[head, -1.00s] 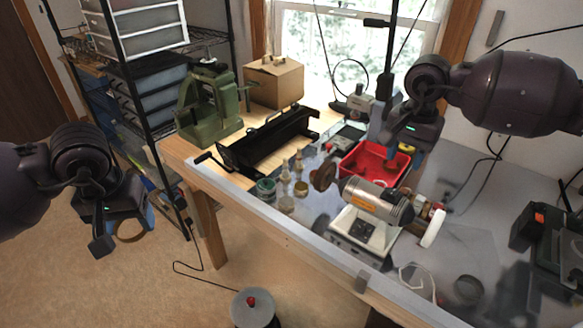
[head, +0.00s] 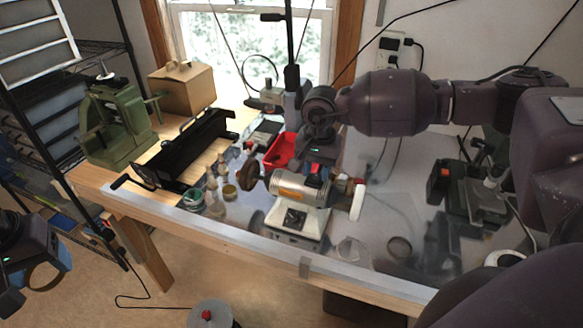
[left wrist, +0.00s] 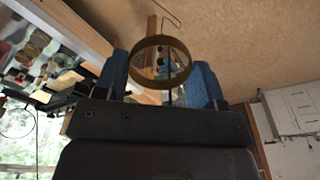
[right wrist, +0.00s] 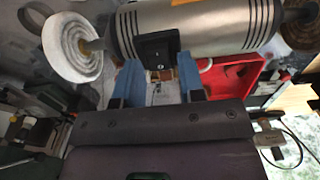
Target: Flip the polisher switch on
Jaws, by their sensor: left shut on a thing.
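The polisher (head: 300,188) stands on the bench, with a silver motor, a pale base, a brown wheel on its left and a white wheel on its right. A black plate (head: 295,218) is on the base's front. In the right wrist view a black box (right wrist: 158,48) with a small pale spot sits on the polisher's motor (right wrist: 205,28). My right gripper (head: 318,165) is just behind the motor; in the right wrist view its blue fingers (right wrist: 158,78) are apart, below the box. My left gripper (head: 45,278) is shut on a brown ring (left wrist: 142,45), away from the bench.
A red tray (head: 280,150) lies behind the polisher. Small jars (head: 230,191), a black metal frame (head: 185,150) and a green press (head: 115,125) stand to its left. A dark machine (head: 470,190) is at the right. A grey canister (head: 208,316) stands on the floor.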

